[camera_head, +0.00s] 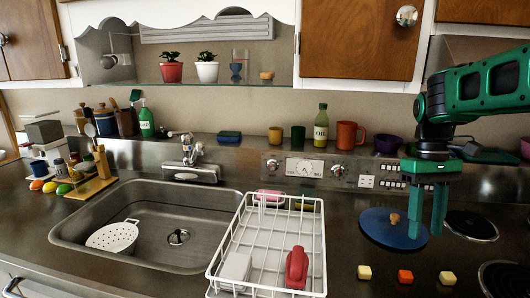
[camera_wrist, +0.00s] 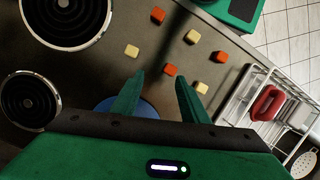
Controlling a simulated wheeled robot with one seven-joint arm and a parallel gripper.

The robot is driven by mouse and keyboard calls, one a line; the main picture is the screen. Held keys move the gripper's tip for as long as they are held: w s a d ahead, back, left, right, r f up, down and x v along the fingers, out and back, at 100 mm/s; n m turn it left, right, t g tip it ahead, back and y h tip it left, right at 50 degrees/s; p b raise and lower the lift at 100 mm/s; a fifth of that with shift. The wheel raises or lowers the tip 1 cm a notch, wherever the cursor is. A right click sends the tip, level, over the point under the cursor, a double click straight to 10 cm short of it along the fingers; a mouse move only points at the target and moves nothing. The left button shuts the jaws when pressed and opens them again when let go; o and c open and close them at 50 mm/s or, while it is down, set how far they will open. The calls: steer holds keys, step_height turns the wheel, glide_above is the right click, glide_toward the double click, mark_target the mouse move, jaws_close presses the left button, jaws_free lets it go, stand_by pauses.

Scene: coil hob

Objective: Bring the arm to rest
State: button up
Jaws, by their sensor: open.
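My green arm reaches in from the right in the head view. My gripper (camera_head: 425,205) points down over the counter, its two green fingers apart with nothing between them. It hangs over or just in front of a round blue lid (camera_head: 378,230) with a small brown knob (camera_head: 394,218); the exact height gap is hard to tell. In the wrist view the open fingers (camera_wrist: 158,95) show with the blue lid (camera_wrist: 140,106) partly hidden behind them.
A white wire rack (camera_head: 320,250) holding a red item (camera_head: 297,267) stands left of the gripper, beside the sink (camera_head: 130,190). Coil burners (camera_head: 470,225) lie to the right. Several small yellow and red cubes (camera_head: 405,276) lie on the front counter. An oil bottle (camera_head: 321,128) and mugs stand on the back ledge.

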steer(key=s+d+f+m+t, duration=0.1)
steer(key=s+f+m, duration=0.1)
steer(key=s, duration=0.4)
steer(key=s+d+f+m+t, duration=0.1)
steer(key=s+d+f+m, duration=0.1)
steer(key=s, duration=0.5)
steer(key=s+d+f+m+t, duration=0.1)
steer(key=s+f+m, duration=0.3)
steer(key=s, duration=0.2)
steer(key=shift+s+d+f, duration=0.1)
steer(key=shift+s+d, duration=0.2)
steer(key=shift+s, duration=0.1)
